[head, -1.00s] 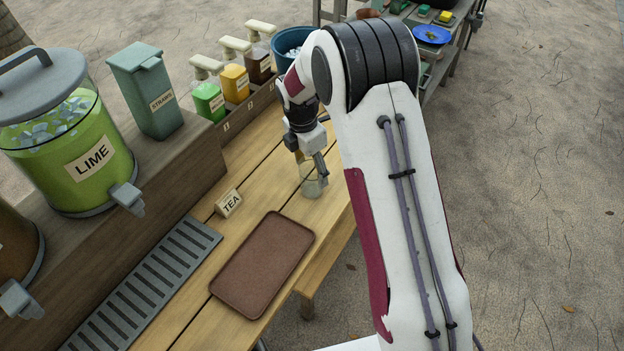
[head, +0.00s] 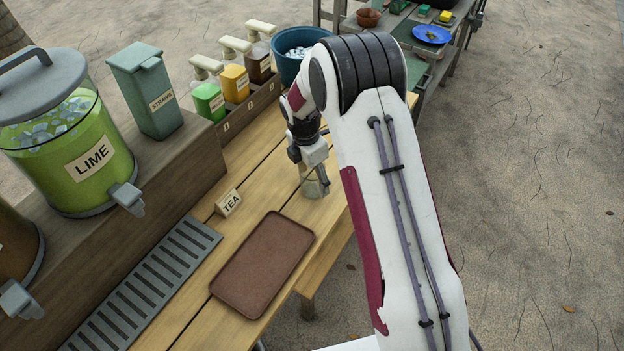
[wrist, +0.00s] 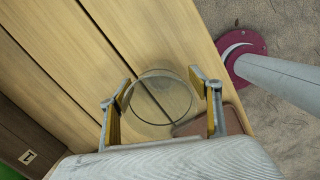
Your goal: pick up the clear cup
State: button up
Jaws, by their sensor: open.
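The clear cup (wrist: 160,97) stands on the wooden table, seen from above in the wrist view between my gripper's two fingers. My gripper (wrist: 164,110) is open, with one finger on each side of the cup. The right finger looks close to the cup's rim; I cannot tell whether either finger touches it. In the head view the cup (head: 314,187) shows small below my gripper (head: 315,178), partly covered by the fingers.
A brown tray (head: 262,265) lies on the table nearer the camera, with a TEA sign (head: 229,203) beside it. A grey drip grate (head: 150,285), a lime dispenser (head: 68,150), a straw box (head: 147,90) and syrup bottles (head: 236,83) line the left. A blue ice bucket (head: 297,52) stands behind.

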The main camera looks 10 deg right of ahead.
jog(key=shift+d+f, duration=0.1)
jog(key=shift+f, duration=0.9)
jog(key=c, duration=1.1)
